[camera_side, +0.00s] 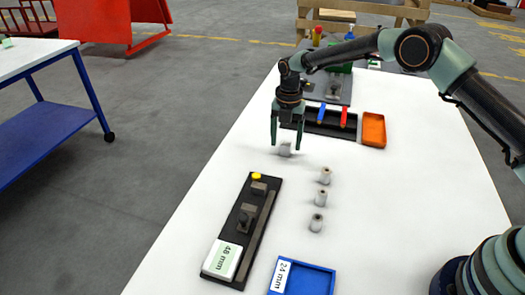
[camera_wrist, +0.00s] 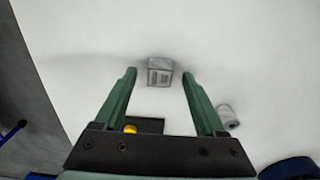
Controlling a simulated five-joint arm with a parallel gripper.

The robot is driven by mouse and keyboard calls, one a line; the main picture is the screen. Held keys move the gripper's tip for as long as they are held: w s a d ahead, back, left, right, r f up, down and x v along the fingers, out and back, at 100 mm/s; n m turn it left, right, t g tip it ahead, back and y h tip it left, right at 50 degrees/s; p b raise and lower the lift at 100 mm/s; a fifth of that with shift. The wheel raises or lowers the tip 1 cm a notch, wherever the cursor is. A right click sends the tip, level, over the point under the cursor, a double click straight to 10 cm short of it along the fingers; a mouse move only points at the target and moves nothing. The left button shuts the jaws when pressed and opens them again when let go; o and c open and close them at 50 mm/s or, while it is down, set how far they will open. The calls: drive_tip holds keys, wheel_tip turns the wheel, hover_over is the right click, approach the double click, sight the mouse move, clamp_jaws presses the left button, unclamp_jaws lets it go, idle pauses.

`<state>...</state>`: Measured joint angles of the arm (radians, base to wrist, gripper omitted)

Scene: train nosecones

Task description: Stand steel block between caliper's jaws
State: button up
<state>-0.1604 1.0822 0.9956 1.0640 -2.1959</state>
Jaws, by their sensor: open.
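The steel block (camera_side: 285,149) is a small grey block on the white table. It also shows in the wrist view (camera_wrist: 160,76), with dark markings on one face. My gripper (camera_side: 287,144) is open and points down over the block. In the wrist view its green fingertips (camera_wrist: 159,72) lie to either side of the block, apart from it; how high they are above the table is hard to tell. The caliper (camera_side: 247,218) sits on a long dark base nearer the front, with grey jaws, a yellow knob (camera_side: 257,176) at its far end and a "48 mm" display (camera_side: 222,259).
Several small grey cylinders stand in a row right of the caliper, the nearest one (camera_side: 317,222) in front. A blue tray (camera_side: 302,263) marked "24 mm" lies at the front. An orange tray (camera_side: 373,130) and a dark tray of tools (camera_side: 331,128) lie behind. Bare table lies front right.

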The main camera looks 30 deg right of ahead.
clamp_jaws()
drive_tip(key=shift+r, duration=0.1)
idle(0.3)
